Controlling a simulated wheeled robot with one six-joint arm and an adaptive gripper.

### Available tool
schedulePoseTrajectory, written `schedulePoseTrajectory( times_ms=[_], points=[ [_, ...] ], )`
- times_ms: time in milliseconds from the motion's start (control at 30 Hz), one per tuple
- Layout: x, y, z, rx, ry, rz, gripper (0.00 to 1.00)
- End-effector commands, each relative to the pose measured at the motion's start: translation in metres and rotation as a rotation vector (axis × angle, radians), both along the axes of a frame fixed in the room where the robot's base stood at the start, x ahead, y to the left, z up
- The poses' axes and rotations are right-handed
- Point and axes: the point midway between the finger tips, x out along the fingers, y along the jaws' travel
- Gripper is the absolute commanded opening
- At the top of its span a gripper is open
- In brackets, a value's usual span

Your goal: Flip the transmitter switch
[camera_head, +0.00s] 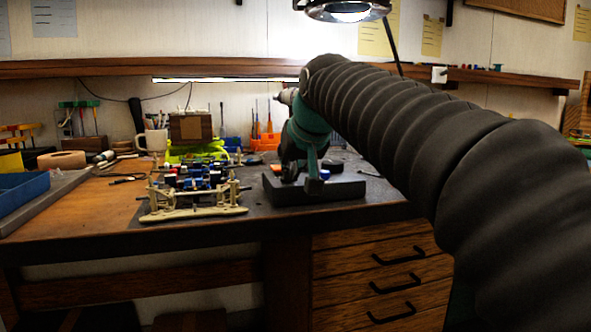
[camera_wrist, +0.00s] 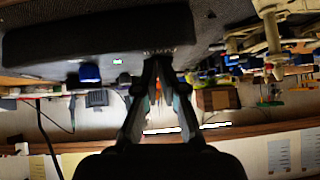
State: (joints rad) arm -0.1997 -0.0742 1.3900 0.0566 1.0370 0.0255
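A dark slab-like box (camera_head: 338,189) lies on the workbench right of centre. I take it for the transmitter, but no switch shows clearly. It fills the upper left of the upside-down wrist view (camera_wrist: 100,38). A blue part (camera_wrist: 90,73) shows by its edge there, and a small bright spot (camera_wrist: 117,61) sits beside it. My gripper (camera_head: 314,185) points down at the box in the head view and hides part of it. In the wrist view my gripper's (camera_wrist: 157,60) fingertips come together at the box's edge, with nothing seen between them. Contact cannot be told.
A racecar chassis (camera_head: 197,190) with blue and red parts stands close left of the box. A blue tray (camera_head: 22,190), a mug (camera_head: 155,140) and a wooden block (camera_head: 191,130) are farther left. A shelf (camera_head: 110,67) runs along the wall. A lamp (camera_head: 345,10) hangs above.

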Motion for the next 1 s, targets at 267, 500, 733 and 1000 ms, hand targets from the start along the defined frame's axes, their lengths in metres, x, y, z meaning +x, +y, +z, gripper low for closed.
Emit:
schedulePoseTrajectory(
  times_ms=[267,500,733,1000],
  points=[
    [0.000,0.014,-0.009,0.003,0.017,0.006,0.00],
    [0.000,0.013,-0.009,0.004,0.018,0.003,0.00],
    [0.000,0.010,0.004,0.006,0.015,0.001,0.00],
    [-0.005,-0.002,0.048,0.006,0.000,-0.004,0.00]
  ],
)
